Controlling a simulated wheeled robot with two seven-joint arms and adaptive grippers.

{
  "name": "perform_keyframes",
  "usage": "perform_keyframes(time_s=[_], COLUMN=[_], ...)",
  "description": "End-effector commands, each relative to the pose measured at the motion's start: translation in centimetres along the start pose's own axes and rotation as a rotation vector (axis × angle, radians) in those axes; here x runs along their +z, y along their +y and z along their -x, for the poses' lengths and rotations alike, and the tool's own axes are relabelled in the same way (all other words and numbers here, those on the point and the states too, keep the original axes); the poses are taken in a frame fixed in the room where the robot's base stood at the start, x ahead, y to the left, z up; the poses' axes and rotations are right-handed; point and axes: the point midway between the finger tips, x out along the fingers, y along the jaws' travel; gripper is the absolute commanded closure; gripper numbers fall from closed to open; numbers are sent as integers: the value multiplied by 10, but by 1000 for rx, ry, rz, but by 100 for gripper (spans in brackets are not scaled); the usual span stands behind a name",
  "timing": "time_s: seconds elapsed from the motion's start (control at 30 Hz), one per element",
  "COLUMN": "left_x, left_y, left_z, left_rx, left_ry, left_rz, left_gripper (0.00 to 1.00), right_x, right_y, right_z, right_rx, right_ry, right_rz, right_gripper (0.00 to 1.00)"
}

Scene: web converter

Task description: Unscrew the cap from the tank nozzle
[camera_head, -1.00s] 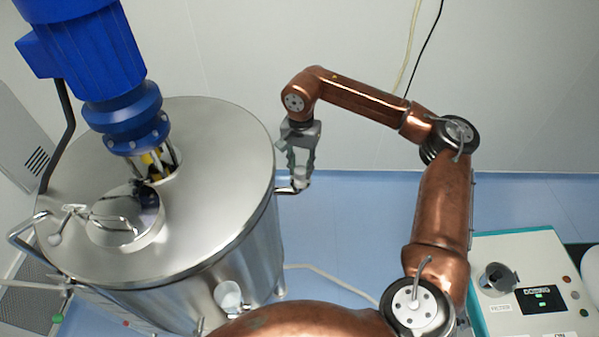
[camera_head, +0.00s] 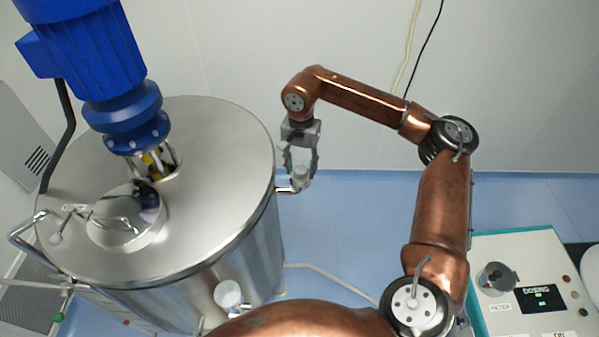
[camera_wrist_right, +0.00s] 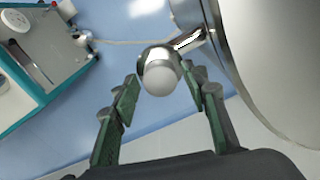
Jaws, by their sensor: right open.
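The steel tank (camera_head: 215,205) stands at the left of the head view. A short bent nozzle (camera_head: 285,190) sticks out from its right side, with a light grey cap (camera_head: 301,173) on its upturned end. My right gripper (camera_head: 302,168) points down over the cap. In the right wrist view the cap (camera_wrist_right: 160,77) lies ahead, between the two green-padded fingers of the open right gripper (camera_wrist_right: 165,95). The fingers are apart, with visible gaps beside the cap. The nozzle (camera_wrist_right: 190,40) runs from the cap to the tank wall (camera_wrist_right: 270,70). My left gripper is not in view.
A blue motor (camera_head: 85,60) rises over the tank lid. A second light-coloured fitting (camera_head: 228,294) is at the tank's front. A control panel (camera_head: 530,285) stands at the lower right. The wall is behind my right arm.

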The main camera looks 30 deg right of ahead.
Motion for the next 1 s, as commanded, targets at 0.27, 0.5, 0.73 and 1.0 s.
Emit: perform_keyframes(time_s=[0.27,0.5,0.73,1.0], left_x=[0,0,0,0], left_y=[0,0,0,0], left_z=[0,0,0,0], left_rx=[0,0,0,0], left_ry=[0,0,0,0], left_rz=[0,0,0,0], left_gripper=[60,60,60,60], right_x=[0,0,0,0], right_y=[0,0,0,0], right_z=[0,0,0,0], right_rx=[0,0,1,1], right_ry=[0,0,-1,0], right_rz=[-255,-264,-456,-616], right_gripper=[59,59,59,59])
